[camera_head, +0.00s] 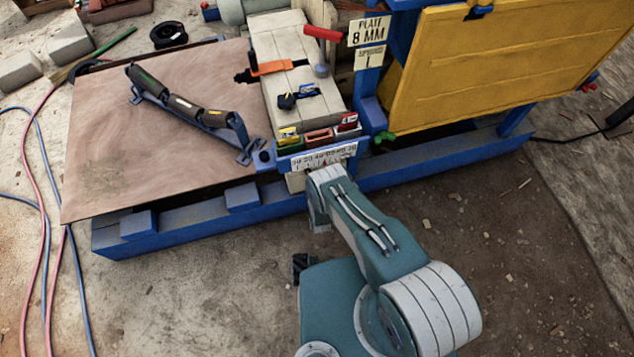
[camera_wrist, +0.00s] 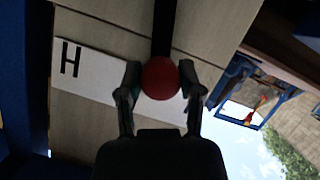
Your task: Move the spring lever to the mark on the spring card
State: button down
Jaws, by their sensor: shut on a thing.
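In the wrist view my gripper (camera_wrist: 160,82) is shut on a round red knob (camera_wrist: 161,77), with one finger on each side of it. The knob sits in front of a dark vertical slot or bar between pale panels. A white card with a black H (camera_wrist: 70,60) is left of the knob. In the head view the spring card (camera_head: 369,57) hangs below the "PLATE 8 MM" card (camera_head: 369,30). It carries one small mark that looks like L or I. My arm hides the gripper and knob there.
A white scale (camera_head: 323,157) is on the blue frame (camera_head: 190,232) just beyond my arm. A yellow panel (camera_head: 510,65) stands at the right, and a brown board (camera_head: 110,130) lies at the left with a dark tool (camera_head: 190,108) on it. Hoses (camera_head: 45,200) run along the left floor.

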jog(key=shift+a+n+h, duration=0.3)
jog(key=shift+a+n, duration=0.1)
jog(key=shift+a, duration=0.05)
jog(key=shift+c, duration=1.3)
grip_release()
jog(key=shift+s, duration=0.15)
jog(key=v, duration=1.1)
jog(key=shift+s, duration=0.4)
jog(key=shift+d, duration=0.1)
